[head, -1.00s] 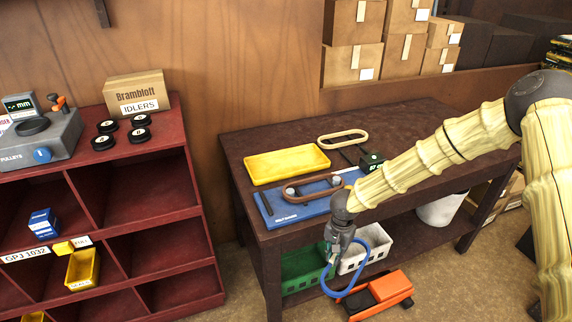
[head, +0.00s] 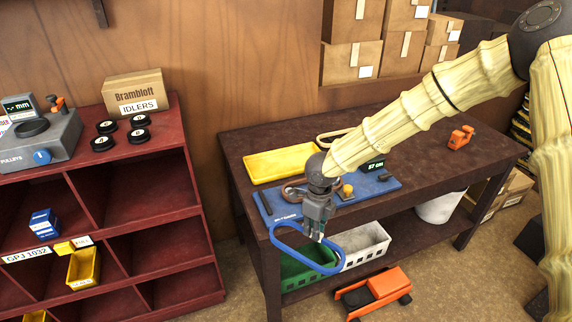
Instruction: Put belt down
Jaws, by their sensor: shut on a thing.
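My gripper (head: 318,236) points down in front of the workbench's front edge and is shut on a blue belt (head: 292,258). The belt hangs as a long loop, in front of the green bin on the lower shelf. A tan belt (head: 334,134) lies at the back of the bench, partly behind my arm. A small display reading 57 cm (head: 374,165) stands on the mat.
A yellow tray (head: 282,160) lies on the bench (head: 440,170). An orange tool (head: 461,137) stands at the right. Below are a green bin (head: 300,280) and a white basket (head: 362,250). A red shelf (head: 150,170) stands left.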

